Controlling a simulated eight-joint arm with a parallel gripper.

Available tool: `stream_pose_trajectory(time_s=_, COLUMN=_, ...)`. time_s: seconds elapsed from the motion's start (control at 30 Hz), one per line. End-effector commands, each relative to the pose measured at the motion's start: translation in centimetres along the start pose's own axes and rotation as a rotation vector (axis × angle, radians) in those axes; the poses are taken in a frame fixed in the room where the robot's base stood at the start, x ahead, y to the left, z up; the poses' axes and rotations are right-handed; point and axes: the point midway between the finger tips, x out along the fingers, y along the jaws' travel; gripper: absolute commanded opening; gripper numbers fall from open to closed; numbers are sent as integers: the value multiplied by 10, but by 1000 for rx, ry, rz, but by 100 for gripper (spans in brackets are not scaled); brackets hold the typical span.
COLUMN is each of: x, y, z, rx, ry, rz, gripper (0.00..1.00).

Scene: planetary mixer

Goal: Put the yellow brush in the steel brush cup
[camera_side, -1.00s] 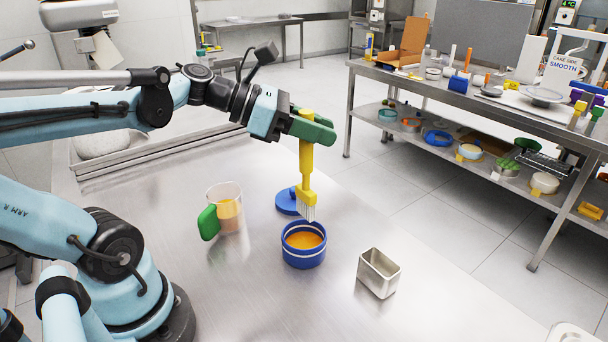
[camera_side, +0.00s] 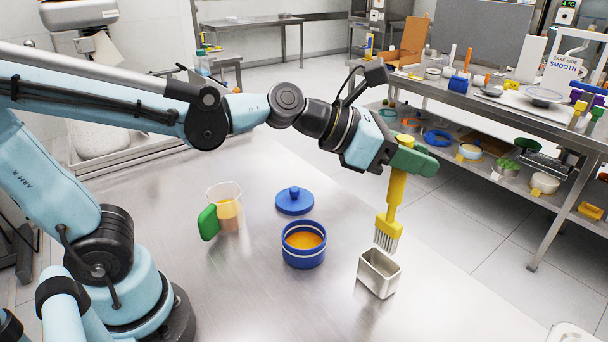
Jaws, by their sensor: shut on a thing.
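The yellow brush (camera_side: 394,203) hangs bristles down from my gripper (camera_side: 408,153), slightly tilted. My gripper's green fingers are shut on the top of its handle. The pale bristle tips are just above the far rim of the steel brush cup (camera_side: 379,275), towards its right side in the picture. I cannot tell whether they touch the rim or are inside the opening. The cup is a small rectangular open steel box standing on the steel table.
A blue bowl (camera_side: 303,258) with orange contents stands left of the cup. A blue lid (camera_side: 295,201) lies behind it. A clear jug (camera_side: 225,207) with a green handle stands further left. The steel table (camera_side: 270,305) is bare in front. A cluttered bench (camera_side: 480,105) stands behind right.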

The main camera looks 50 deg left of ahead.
Motion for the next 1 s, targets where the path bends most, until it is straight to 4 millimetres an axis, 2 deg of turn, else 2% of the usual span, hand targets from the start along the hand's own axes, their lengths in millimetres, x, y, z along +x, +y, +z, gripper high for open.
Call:
stream_pose_trajectory(time_s=0.3, x=16, y=0, z=-40, rx=0, ry=0, rz=0, gripper=0)
stream_pose_trajectory(time_s=0.57, x=20, y=0, z=-51, rx=0, ry=0, rz=0, gripper=0)
stream_pose_trajectory(time_s=1.0, x=33, y=0, z=-82, rx=0, ry=-1, rz=-1, gripper=0)
